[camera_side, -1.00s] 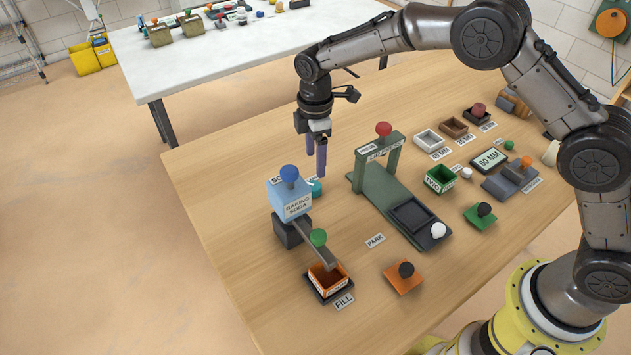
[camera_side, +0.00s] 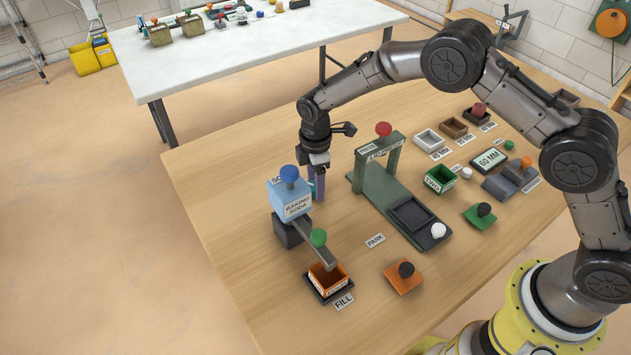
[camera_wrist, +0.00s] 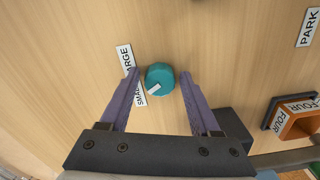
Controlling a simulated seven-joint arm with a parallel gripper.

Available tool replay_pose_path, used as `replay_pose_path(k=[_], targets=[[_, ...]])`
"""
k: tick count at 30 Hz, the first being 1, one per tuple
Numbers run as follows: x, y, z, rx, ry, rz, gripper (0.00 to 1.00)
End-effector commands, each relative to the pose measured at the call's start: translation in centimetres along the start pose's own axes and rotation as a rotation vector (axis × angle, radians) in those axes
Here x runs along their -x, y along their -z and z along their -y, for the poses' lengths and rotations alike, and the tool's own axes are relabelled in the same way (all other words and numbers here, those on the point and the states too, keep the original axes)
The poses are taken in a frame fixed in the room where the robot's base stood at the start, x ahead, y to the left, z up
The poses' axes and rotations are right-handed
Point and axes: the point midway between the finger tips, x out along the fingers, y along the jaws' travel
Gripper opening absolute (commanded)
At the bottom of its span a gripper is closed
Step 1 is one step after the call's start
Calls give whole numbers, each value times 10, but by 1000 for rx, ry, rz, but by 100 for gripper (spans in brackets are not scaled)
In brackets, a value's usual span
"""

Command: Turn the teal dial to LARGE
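The teal dial (camera_wrist: 160,75) is a round knob on the wooden table. Its white pointer mark faces lower left in the wrist view, toward the SMALL label (camera_wrist: 139,94). The LARGE label (camera_wrist: 126,58) lies further up on the same side. My gripper (camera_side: 318,192) is lowered at the dial, behind the baking soda dispenser. In the wrist view its two purple fingers stand on either side of the dial, open, with a small gap on each side. In the side view the dial is mostly hidden by the fingers and the dispenser.
The blue baking soda dispenser (camera_side: 290,200) stands close to my gripper. Its chute ends over an orange box (camera_side: 328,279). The green press frame (camera_side: 359,170) stands to the right. A PARK label (camera_side: 375,241) lies on open table.

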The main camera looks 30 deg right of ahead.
Motion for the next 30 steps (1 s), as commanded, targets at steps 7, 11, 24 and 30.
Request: replay_pose_path(k=[7, 11, 24, 30], targets=[[0, 0, 0, 0, 0, 0, 16], [0, 0, 0, 0, 0, 0, 0], [1, 0, 0, -93, 0, 0, 0], [1, 0, 1, -243, 0, 0, 0]])
